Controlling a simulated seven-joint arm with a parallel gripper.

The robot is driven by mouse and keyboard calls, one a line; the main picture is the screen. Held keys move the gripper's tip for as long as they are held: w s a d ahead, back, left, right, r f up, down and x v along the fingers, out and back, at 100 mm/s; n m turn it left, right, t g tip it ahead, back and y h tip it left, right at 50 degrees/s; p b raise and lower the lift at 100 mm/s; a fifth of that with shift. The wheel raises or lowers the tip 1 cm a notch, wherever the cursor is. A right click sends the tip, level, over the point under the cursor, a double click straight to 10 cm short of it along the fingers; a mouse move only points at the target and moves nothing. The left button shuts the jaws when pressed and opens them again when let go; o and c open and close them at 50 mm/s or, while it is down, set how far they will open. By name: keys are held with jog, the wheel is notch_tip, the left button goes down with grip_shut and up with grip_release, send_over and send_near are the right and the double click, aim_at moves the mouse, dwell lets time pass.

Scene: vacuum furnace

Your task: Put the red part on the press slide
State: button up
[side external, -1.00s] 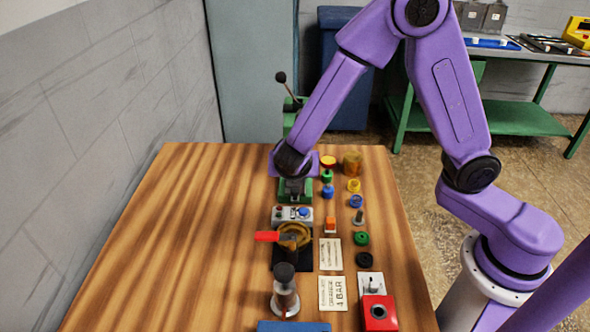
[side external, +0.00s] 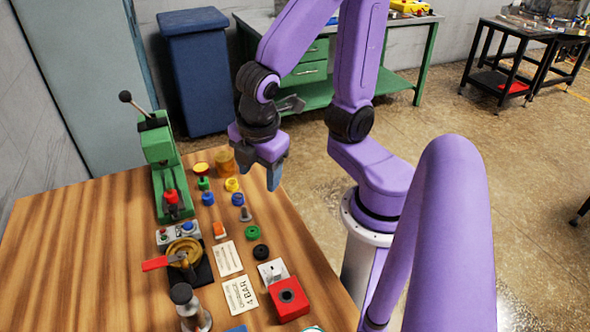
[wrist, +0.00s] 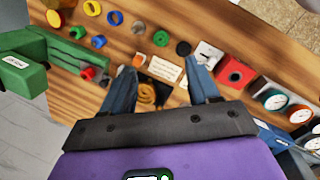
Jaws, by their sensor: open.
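A small red part (side external: 171,197) stands on the slide at the foot of the green press (side external: 160,165). The wrist view shows the red part (wrist: 88,73) at the left, on the green press base (wrist: 75,50). My gripper (side external: 272,178) is open, with nothing visible between its fingers. It hangs above the right edge of the table, apart from the press and to its right. In the wrist view the two blue fingers of my gripper (wrist: 162,80) are spread wide. The exact seating of the red part on the slide is too small to tell.
Coloured rings and small parts, including a green ring (side external: 252,233), lie right of the press. A red-handled valve (side external: 183,253), a button box (side external: 178,235), paper labels (side external: 240,293) and a red box (side external: 288,298) stand nearer. The table's left side (side external: 70,250) is clear.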

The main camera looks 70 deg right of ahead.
jog(key=s+r+m+g+y, duration=0.1)
jog(key=s+m+y, duration=0.1)
jog(key=s, duration=0.5)
jog(key=shift+d+r+m, duration=0.15)
jog(key=shift+d+m, duration=0.25)
